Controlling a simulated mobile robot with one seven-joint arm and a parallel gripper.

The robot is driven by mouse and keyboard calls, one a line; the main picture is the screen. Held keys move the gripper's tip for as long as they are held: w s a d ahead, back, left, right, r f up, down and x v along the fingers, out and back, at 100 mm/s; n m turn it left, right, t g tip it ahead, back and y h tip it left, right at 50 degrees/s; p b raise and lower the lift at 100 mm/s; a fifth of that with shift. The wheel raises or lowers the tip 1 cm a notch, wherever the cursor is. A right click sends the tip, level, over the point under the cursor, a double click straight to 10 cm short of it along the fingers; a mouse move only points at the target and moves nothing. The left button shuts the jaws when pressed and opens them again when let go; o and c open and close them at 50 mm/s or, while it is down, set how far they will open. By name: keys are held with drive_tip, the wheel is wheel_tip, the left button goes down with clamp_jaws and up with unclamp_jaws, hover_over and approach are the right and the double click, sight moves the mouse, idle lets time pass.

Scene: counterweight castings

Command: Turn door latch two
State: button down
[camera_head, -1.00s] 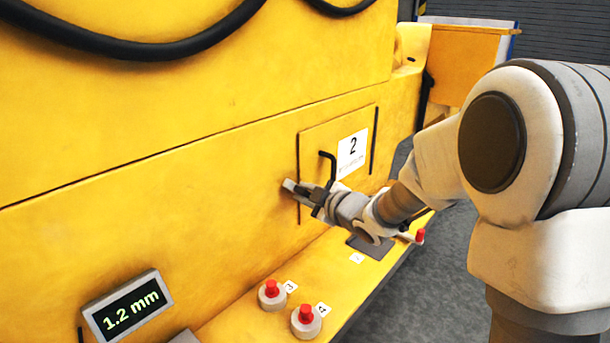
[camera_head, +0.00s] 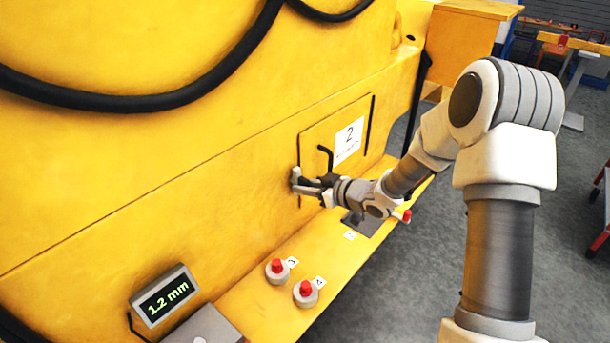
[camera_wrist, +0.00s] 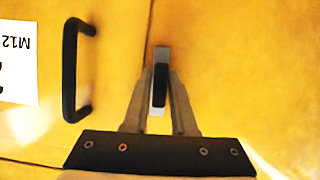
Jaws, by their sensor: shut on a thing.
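Door two is a yellow panel (camera_head: 316,133) with a white label marked 2 (camera_head: 348,140) and a black bar handle (camera_head: 327,155). The handle also shows left of my gripper in the wrist view (camera_wrist: 70,72). My gripper (camera_head: 304,182) is at the door's left edge, below and left of the handle. In the wrist view my gripper (camera_wrist: 160,88) is shut on the latch (camera_wrist: 160,84), a dark, narrow lever upright in the picture between the two fingers. A grey piece shows at its top end. In the head view my fingers mostly hide the latch.
A ledge (camera_head: 262,312) below the door carries two red-topped knobs (camera_head: 277,272) (camera_head: 306,294). A display reading 1.2 mm (camera_head: 164,295) stands at lower left. A black hose (camera_head: 150,101) loops across the upper casting.

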drive_tip(key=shift+m+p, duration=0.3)
drive_tip(key=shift+p, duration=0.05)
idle(0.3)
drive_tip(key=c, duration=0.8)
unclamp_jaws()
drive_tip(key=shift+g, duration=0.3)
drive_tip(key=v, duration=1.7)
drive_tip(key=shift+s+d, duration=0.15)
drive_tip(key=shift+s, duration=0.1)
